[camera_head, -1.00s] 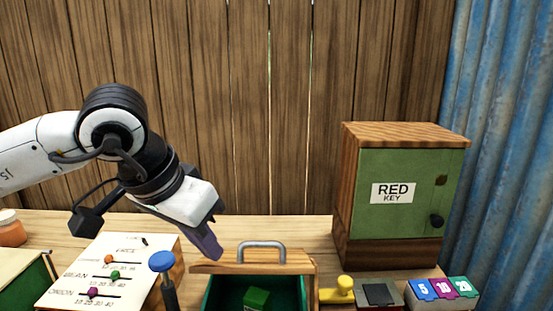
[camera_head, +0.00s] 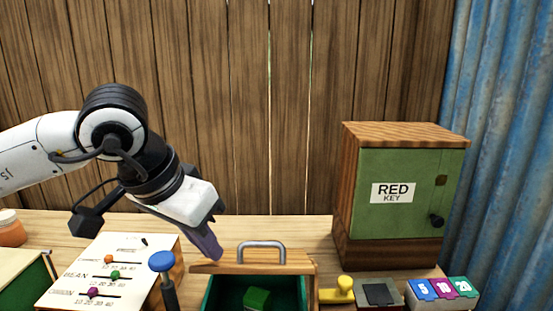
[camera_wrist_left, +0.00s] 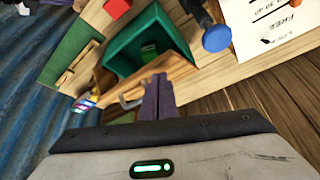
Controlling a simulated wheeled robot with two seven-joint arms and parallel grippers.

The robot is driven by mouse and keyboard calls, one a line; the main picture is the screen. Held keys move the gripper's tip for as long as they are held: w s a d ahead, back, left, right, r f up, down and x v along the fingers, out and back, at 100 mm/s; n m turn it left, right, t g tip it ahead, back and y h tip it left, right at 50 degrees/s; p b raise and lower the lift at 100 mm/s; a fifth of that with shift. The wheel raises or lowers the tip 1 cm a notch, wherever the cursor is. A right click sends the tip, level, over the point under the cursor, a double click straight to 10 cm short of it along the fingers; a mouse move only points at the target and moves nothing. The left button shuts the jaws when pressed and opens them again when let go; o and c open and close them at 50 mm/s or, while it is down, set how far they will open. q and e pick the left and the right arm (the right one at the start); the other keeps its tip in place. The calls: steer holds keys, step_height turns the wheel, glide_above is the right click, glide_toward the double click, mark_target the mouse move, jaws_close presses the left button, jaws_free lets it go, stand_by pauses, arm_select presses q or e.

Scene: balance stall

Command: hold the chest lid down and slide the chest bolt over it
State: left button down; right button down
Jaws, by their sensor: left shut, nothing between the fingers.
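The chest (camera_head: 208,293) stands at the front middle of the table, with a green inside and a green block (camera_head: 257,299) in it. Its wooden lid (camera_head: 225,267), with a grey handle (camera_head: 261,245), stands open at the back. A yellow knob (camera_head: 345,284) right of the chest may be the bolt; I cannot tell. My left gripper (camera_head: 213,251) is shut and empty, its tips at the lid's left end; I cannot tell whether they touch. In the left wrist view my fingers (camera_wrist_left: 157,98) overlap the lid (camera_wrist_left: 165,68). My right gripper is not in view.
A blue knob on a post (camera_head: 162,262) stands left of the chest, near a white slider board (camera_head: 120,270). A green cabinet (camera_head: 405,210) marked RED KEY stands at the back right. Numbered tiles (camera_head: 444,288) lie at the front right. Bare table shows behind the lid.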

mark_target(208, 266)
arm_select(q)
steer(key=shift+f, duration=0.15)
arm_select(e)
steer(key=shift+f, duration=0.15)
arm_select(q)
steer(key=shift+f+b, duration=0.45)
steer(key=shift+b, duration=0.1)
steer(key=shift+f+b, duration=0.75)
steer(key=shift+f, duration=0.15)
steer(key=shift+f+b, duration=0.75)
steer(key=shift+f, duration=0.1)
steer(key=shift+f+b, duration=0.5)
steer(key=shift+f, duration=0.1)
step_height(208, 266, down, 3)
steer(key=b, duration=0.3)
steer(key=shift+f, duration=0.2)
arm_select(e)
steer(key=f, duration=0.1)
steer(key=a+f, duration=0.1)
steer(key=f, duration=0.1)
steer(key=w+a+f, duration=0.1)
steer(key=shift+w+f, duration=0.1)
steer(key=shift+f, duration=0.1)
